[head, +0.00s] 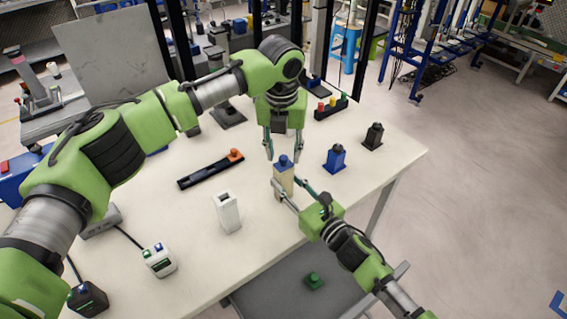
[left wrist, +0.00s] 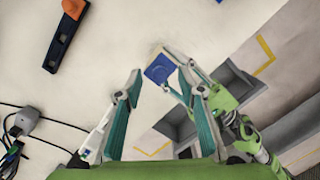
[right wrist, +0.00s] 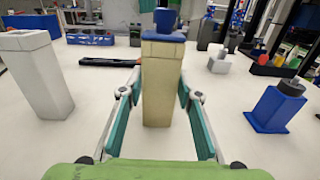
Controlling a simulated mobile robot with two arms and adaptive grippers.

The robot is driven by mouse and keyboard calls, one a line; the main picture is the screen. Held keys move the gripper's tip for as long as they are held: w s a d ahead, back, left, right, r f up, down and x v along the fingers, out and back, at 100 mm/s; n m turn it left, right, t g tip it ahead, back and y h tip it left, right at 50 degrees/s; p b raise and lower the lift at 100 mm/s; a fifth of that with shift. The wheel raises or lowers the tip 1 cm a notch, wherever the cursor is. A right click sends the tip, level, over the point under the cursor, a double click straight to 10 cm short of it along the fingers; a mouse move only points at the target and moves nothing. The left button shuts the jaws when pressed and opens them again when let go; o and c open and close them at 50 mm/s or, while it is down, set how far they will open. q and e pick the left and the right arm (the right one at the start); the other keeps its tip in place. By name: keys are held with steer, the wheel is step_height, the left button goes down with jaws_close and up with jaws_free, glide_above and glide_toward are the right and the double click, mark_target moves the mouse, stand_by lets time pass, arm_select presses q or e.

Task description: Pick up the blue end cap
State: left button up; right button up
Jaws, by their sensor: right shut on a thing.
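The blue end cap (head: 284,160) sits on top of an upright beige post (head: 284,182) near the table's right front edge. It shows in the left wrist view (left wrist: 160,68) just beyond my left fingertips, and in the right wrist view (right wrist: 164,22) on top of the post. My left gripper (head: 283,156) points down over the cap, open, with its fingers apart on either side; nothing is held in it. My right gripper (head: 290,186) comes in from the front right and is shut on the beige post, below the cap.
A white hollow post (head: 228,213) stands to the left. A blue block with a dark top (head: 335,158) and a dark block (head: 373,137) stand to the right. A black bar with an orange piece (head: 210,170) lies behind left. A rack of coloured caps (head: 331,107) is farther back.

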mark_target(283, 158)
arm_select(q)
steer(key=shift+w+f, duration=0.1)
steer(key=shift+f, duration=0.4)
steer(key=c, duration=1)
steer(key=shift+r, duration=0.2)
step_height(283, 158, up, 10)
steer(key=shift+f, duration=0.1)
